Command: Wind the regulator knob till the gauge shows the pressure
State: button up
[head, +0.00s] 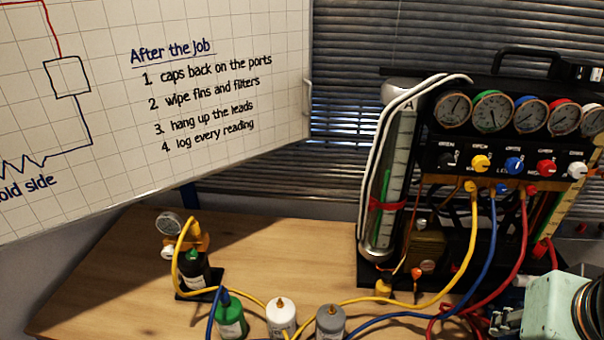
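A small round gauge (168,223) sits on a yellow-brass regulator (201,242) atop a dark bottle on the table at left. A small white round part (167,252) is below the gauge; I cannot tell if it is a knob. At right, a black panel holds a row of gauges, including a green-rimmed one (492,111). Beneath them are black, yellow (481,163), blue (514,166), red (546,167) and white (577,170) knobs. The dial readings are too small to read.
Yellow, blue and red hoses run from the panel across the wooden table (110,275). Green (231,318), white (281,318) and grey (330,322) bottles stand at the front. A pale green body (550,306) fills the lower right corner. A whiteboard (230,60) hangs upper left.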

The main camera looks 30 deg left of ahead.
aim_at(167, 252)
jog(key=u, duration=2.1)
